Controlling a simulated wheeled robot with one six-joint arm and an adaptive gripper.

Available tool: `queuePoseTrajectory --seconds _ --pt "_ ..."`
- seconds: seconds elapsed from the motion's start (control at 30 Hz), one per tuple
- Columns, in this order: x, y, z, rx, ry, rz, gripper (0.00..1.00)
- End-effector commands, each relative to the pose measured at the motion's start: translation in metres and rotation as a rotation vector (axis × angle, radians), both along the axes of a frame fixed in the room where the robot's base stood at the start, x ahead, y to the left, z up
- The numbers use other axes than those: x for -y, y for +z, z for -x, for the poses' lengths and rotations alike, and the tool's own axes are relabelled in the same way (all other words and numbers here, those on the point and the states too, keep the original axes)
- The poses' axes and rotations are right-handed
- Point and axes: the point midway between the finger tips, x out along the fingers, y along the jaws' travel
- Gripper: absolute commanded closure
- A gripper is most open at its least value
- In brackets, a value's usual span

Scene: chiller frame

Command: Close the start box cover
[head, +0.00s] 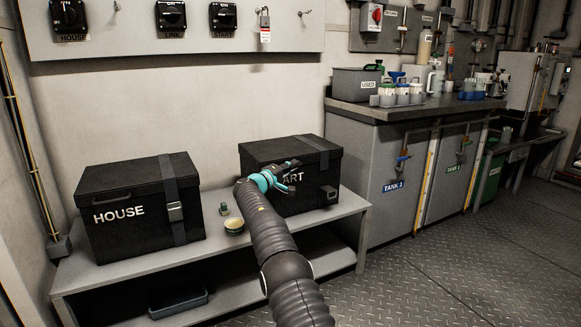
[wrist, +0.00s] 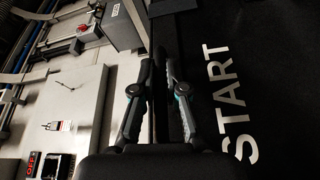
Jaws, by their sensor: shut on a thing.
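The start box (head: 310,196) is a black case marked START, standing on the right of the bench. Its cover (head: 285,149) looks level on top of the box. My arm hides part of the front, so I cannot tell whether a small gap remains. My gripper (head: 288,176) is at the front of the box by the cover's front edge. In the wrist view my gripper (wrist: 160,75) has its two fingers either side of a dark part of the cover, with the START lettering (wrist: 230,105) to the right. A latch (head: 328,195) hangs on the front right.
The bench (head: 225,262) also carries the black HOUSE box (head: 140,240), a small bowl (head: 234,226) and a small green object (head: 224,209). The wall panel (head: 200,45) with switches is above. A counter (head: 430,105) stands right; the floor in front is clear.

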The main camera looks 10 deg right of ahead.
Motion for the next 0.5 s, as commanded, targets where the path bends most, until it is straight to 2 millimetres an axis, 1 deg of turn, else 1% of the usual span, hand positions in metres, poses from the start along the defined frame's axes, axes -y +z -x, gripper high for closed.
queuePoseTrajectory --seconds 0.03,0.37,0.4,0.43,0.5 --pt "0.0002 -0.0058 -0.0003 -0.006 -0.002 -0.003 1.00" --pt "0.0001 -0.0096 -0.0003 -0.011 -0.004 -0.005 1.00" --pt "0.0001 -0.0101 -0.0002 -0.011 -0.004 -0.005 0.81" --pt "0.0001 -0.0103 -0.0002 -0.012 -0.004 -0.005 0.77" --pt "0.0000 -0.0099 -0.0003 -0.011 -0.004 -0.005 0.77"
